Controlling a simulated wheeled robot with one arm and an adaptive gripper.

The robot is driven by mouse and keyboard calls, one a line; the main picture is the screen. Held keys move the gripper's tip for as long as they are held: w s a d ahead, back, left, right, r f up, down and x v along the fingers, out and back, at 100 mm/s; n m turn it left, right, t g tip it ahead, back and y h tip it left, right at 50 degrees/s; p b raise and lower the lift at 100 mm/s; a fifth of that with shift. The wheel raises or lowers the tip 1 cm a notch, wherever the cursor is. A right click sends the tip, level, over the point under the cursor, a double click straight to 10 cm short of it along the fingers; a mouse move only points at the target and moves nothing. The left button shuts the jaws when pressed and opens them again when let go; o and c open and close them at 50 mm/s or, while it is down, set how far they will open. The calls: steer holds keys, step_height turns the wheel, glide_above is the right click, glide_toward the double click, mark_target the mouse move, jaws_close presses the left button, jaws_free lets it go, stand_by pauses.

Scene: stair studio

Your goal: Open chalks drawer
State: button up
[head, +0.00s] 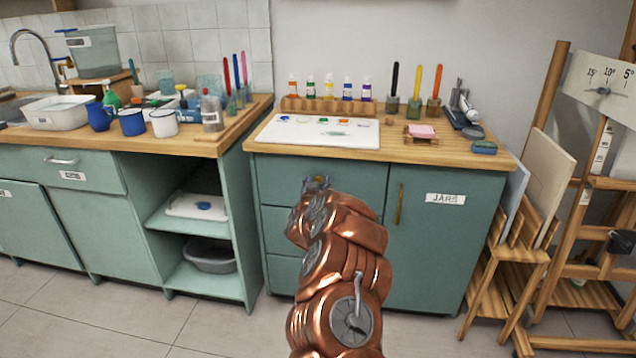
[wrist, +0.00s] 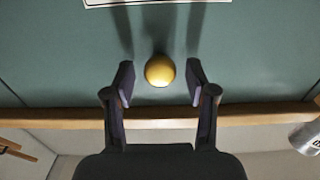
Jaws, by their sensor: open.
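The teal cabinet on the right has a stack of drawers (head: 280,222) on its left side, partly hidden behind my copper arm. My gripper (head: 317,183) is in front of the top drawer (head: 277,183). In the wrist view, a round brass knob (wrist: 160,71) on a teal front (wrist: 60,60) lies between the tips of my open gripper (wrist: 159,80), with a gap on each side. A white label (wrist: 165,1) is cut off at the top edge, so its words cannot be read. The drawer front looks closed.
A door labelled JARS (head: 445,199) with a brass bar handle (head: 399,204) is right of the drawers. The wooden worktop (head: 455,152) above holds paints and a white tray (head: 318,131). An open-shelved unit (head: 187,258) stands left; an easel (head: 590,190) stands right.

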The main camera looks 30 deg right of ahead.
jaws_close()
stand_by(0.6)
